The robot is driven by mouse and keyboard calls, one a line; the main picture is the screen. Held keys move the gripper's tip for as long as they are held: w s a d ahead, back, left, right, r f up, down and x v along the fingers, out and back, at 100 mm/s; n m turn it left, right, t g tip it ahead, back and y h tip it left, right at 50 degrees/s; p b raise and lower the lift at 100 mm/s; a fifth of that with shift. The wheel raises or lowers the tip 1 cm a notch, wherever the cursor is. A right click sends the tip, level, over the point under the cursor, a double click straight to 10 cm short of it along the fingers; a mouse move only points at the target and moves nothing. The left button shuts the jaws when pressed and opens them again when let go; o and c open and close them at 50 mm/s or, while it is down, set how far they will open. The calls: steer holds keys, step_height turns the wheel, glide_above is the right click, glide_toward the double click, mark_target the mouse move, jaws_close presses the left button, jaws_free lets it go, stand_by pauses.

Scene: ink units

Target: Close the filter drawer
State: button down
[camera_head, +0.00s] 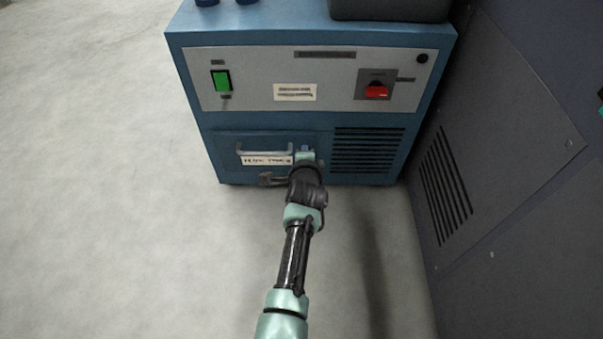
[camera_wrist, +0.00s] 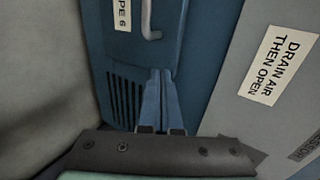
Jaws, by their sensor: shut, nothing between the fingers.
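The filter drawer (camera_head: 228,148) is in the lower left front of a blue unit. It has a grey bar handle (camera_head: 263,151) and a white label (camera_head: 266,160). In the wrist view the handle (camera_wrist: 150,22) and part of the label (camera_wrist: 122,14) show at the top. The drawer face looks close to flush with the unit, but I cannot tell whether it stands out slightly. My gripper (camera_head: 306,154) is at the right end of the drawer front, beside the handle. Its fingers (camera_wrist: 161,74) are together and empty; I cannot tell whether they touch the face.
The unit has vent slots (camera_head: 368,150) right of the drawer, and a green switch (camera_head: 221,80) and red knob (camera_head: 376,91) on the grey panel above. A dark cabinet (camera_head: 510,170) stands close on the right. The floor (camera_head: 110,200) is clear on the left.

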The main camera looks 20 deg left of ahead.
steer(key=p+v, duration=0.6)
steer(key=v, duration=0.3)
steer(key=shift+p, duration=0.3)
steer(key=shift+r, duration=0.1)
